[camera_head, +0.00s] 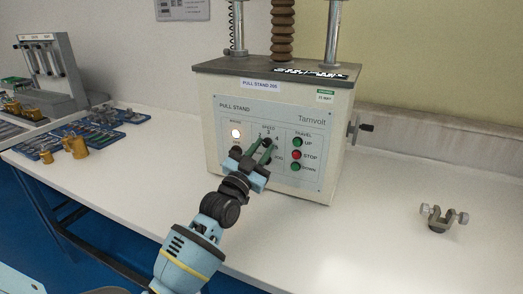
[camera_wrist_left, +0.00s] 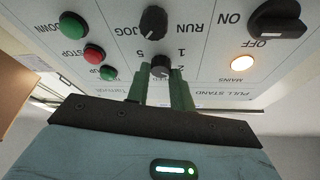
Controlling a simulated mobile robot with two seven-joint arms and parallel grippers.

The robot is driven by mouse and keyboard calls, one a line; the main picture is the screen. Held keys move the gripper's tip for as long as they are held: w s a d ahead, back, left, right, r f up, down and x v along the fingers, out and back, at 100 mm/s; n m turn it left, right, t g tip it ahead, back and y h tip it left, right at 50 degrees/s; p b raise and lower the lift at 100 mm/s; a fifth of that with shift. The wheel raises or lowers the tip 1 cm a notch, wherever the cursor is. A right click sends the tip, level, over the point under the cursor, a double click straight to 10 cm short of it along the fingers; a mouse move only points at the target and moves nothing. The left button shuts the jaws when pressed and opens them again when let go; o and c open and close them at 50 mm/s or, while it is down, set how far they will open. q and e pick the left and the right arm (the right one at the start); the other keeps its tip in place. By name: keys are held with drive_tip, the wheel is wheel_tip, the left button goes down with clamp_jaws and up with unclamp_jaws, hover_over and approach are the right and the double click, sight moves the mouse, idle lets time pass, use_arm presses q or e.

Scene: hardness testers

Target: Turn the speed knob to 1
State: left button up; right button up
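The pull stand's cream front (camera_head: 213,140) carries the control panel. The dark round speed knob (camera_wrist_left: 160,66) is in the middle of the panel in the upside-down left wrist view; the digits 1, 2 and 5 show around it. Its pointer direction cannot be made out. My left gripper (camera_head: 266,149) reaches the panel from below, hiding most of the knob in the head view. Its two green fingers (camera_wrist_left: 160,82) lie on either side of the speed knob and appear closed against it. My right gripper is not in view.
Close by are the jog/run knob (camera_wrist_left: 153,22), the mains switch (camera_wrist_left: 278,18) by a lit lamp (camera_head: 236,133), and the up (camera_head: 297,142), stop (camera_head: 296,155) and down (camera_head: 295,167) buttons. A metal clamp (camera_head: 438,218) stands at right; the bench (camera_head: 380,220) between is clear.

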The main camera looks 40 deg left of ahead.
use_arm(q)
clamp_jaws()
